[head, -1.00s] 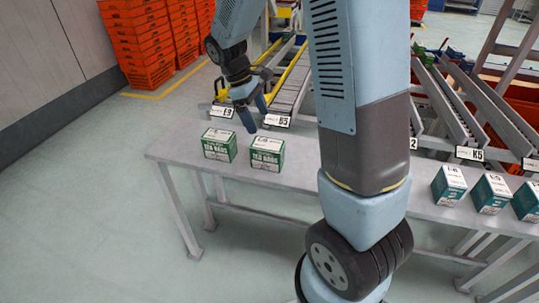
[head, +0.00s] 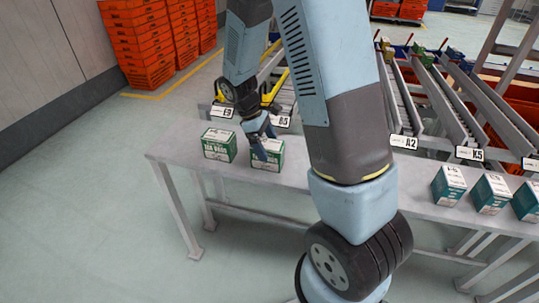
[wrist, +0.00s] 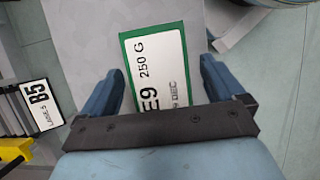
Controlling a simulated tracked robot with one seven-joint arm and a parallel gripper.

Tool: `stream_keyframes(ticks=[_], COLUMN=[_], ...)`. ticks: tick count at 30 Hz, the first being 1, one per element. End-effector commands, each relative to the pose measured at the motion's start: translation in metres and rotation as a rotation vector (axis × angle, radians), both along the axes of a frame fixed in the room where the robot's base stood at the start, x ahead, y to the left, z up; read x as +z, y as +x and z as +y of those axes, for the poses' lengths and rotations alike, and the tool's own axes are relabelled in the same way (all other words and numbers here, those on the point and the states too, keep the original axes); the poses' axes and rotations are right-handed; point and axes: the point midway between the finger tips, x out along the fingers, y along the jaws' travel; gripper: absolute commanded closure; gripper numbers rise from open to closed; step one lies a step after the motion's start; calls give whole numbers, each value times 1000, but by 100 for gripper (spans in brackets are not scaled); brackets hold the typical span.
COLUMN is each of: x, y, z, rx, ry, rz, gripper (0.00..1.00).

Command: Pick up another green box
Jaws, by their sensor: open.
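Two green tea-bag boxes stand side by side near the left end of the grey table (head: 180,143). My open gripper (head: 262,149) is at the right one of these, a green box (head: 268,161), and hides part of its top and front. The left green box (head: 218,146) stands clear of the gripper. In the wrist view, a green-edged white box face (wrist: 157,58) marked "E9 250 G" lies between the spread fingers of my gripper (wrist: 161,75). The gripper body hides the near part of that face. I cannot tell whether the fingers touch the box.
Several teal-green boxes (head: 449,186) stand at the right of the table. Roller chutes with labels such as A2 (head: 404,142) and B5 (head: 281,121) line the far edge. Orange totes (head: 140,45) are stacked at the back left. My arm hides the table's middle.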

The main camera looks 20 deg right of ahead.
Motion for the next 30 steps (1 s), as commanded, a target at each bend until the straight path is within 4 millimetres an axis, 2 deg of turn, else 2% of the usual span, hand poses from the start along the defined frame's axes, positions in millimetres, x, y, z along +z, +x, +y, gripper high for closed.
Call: stream_keyframes(ticks=[3, 9, 18, 30], x=[-18, -38, -41, -41], y=[-3, -7, -7, -7], z=[-2, -8, -10, -10], rx=[0, 0, 0, 0], ry=[-1, -1, 0, 0], rz=[5, 2, 0, 0], gripper=[4, 4, 4, 42])
